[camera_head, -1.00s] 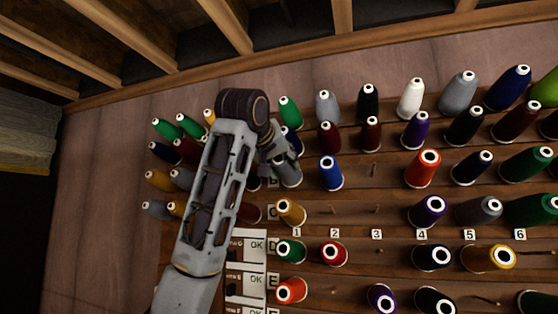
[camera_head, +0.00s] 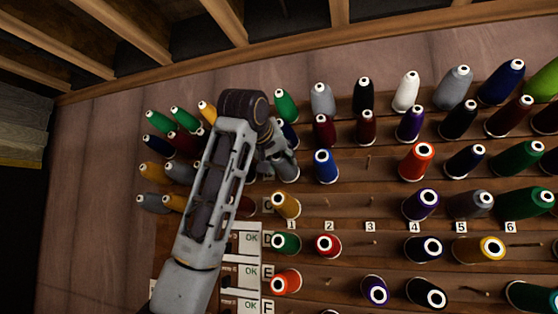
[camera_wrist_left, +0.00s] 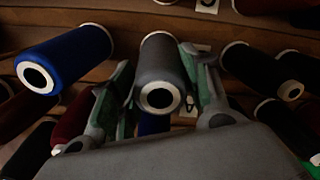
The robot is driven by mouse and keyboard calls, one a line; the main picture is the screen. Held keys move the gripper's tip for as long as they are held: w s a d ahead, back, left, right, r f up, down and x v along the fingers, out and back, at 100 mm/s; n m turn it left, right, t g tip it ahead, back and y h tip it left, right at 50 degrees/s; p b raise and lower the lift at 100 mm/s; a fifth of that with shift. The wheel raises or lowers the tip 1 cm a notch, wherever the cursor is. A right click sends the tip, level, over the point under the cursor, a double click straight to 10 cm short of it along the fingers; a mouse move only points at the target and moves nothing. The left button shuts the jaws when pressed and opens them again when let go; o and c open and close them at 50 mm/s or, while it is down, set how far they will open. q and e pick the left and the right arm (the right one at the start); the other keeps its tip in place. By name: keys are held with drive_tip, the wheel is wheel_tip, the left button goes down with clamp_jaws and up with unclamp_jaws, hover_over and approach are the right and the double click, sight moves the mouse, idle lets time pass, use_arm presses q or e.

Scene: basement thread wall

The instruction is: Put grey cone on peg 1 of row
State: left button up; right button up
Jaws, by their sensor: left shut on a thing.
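The grey cone (camera_head: 286,171) is at the column above number 1, just left of a blue cone (camera_head: 325,167) in the head view. My left gripper (camera_head: 277,152) is shut on it. In the left wrist view the grey cone (camera_wrist_left: 161,68) sits between the two fingers, its white-rimmed end facing the camera. The peg behind it is hidden, so I cannot tell whether the cone is seated on it. My right gripper is not in view.
Neighbouring cones stand close: a mustard cone (camera_head: 285,205) below and a dark red cone (camera_head: 323,130) up and right. An empty peg (camera_head: 368,162) shows right of the blue cone. Label cards (camera_head: 247,240) hang at lower left. Ceiling beams (camera_head: 224,20) run above.

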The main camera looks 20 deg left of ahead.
use_arm(q)
drive_tip(key=shift+f, duration=0.25)
idle(0.5)
drive_tip(key=o, duration=1)
drive_tip(key=shift+s, duration=0.1)
drive_tip(key=shift+o, duration=0.2)
drive_tip(key=shift+s+r, duration=0.1)
drive_tip(key=v, duration=1.1)
drive_tip(key=shift+s, duration=0.35)
